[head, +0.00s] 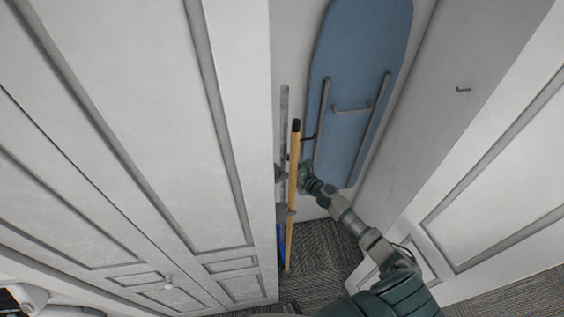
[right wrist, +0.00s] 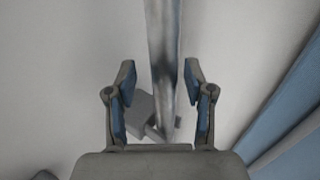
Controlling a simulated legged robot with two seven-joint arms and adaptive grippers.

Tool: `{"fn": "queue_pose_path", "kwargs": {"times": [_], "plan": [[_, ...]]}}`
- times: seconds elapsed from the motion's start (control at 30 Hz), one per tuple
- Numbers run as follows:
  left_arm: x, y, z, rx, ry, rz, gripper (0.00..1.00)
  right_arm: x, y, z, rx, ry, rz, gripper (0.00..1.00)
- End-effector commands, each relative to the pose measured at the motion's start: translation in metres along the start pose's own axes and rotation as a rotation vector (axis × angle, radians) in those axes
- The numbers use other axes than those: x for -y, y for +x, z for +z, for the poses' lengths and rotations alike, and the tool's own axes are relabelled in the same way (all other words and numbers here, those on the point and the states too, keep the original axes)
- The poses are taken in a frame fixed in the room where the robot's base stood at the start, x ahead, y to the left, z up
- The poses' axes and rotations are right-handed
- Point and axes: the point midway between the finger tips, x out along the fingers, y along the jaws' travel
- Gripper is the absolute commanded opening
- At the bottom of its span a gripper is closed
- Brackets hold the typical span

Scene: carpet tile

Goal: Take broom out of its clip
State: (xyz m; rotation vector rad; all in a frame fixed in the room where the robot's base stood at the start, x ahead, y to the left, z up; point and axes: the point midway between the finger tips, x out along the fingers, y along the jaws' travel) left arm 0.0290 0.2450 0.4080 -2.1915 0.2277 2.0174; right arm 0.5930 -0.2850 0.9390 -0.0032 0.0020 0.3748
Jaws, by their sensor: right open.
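Two upright poles stand by the wall in the head view: a yellow one with a black top (head: 294,170) and a thin grey one (head: 284,115) behind it. I cannot tell which is the broom, as the lower ends are mostly hidden. My right gripper (head: 303,170) is beside the yellow pole, partly hidden by it. In the right wrist view the gripper (right wrist: 160,78) is open, with a grey metal pole (right wrist: 160,35) standing between or just beyond its fingers. A grey clip-like part (right wrist: 140,106) is on the wall behind that pole. My left gripper is out of view.
A blue ironing board (head: 362,70) hangs on the wall to the right of the poles. White panelled doors stand at left (head: 130,120) and right (head: 490,210), leaving a narrow recess. A small hook (head: 463,89) is on the right wall. Patterned carpet (head: 325,250) covers the floor.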

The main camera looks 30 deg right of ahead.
Motion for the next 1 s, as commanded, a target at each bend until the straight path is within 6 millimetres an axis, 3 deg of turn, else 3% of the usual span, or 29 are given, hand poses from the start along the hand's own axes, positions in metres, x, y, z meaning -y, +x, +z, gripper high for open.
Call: {"fn": "queue_pose_path", "kwargs": {"times": [0.33, 0.5, 0.57, 0.73, 0.77, 0.83, 1.0], "plan": [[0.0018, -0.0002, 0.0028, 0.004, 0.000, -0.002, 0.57, 0.0004, 0.0040, -0.0003, 0.000, 0.000, 0.000, 0.53], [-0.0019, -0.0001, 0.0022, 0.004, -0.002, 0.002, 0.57, -0.0002, 0.0042, -0.0001, -0.001, 0.000, 0.000, 0.10], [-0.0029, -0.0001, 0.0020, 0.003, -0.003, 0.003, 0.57, -0.0008, 0.0044, 0.0001, -0.001, -0.001, 0.000, 0.00], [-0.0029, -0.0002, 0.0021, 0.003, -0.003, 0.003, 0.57, -0.0010, 0.0046, 0.0006, 0.000, -0.001, 0.000, 0.00], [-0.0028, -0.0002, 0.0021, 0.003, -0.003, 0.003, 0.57, -0.0008, 0.0045, 0.0007, 0.000, -0.001, 0.000, 0.17], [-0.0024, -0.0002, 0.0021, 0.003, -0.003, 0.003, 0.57, -0.0003, 0.0043, 0.0009, 0.001, -0.001, 0.000, 0.00], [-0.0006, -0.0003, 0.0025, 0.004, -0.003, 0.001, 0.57, 0.0005, 0.0038, 0.0014, 0.002, 0.000, 0.000, 0.00]]}}
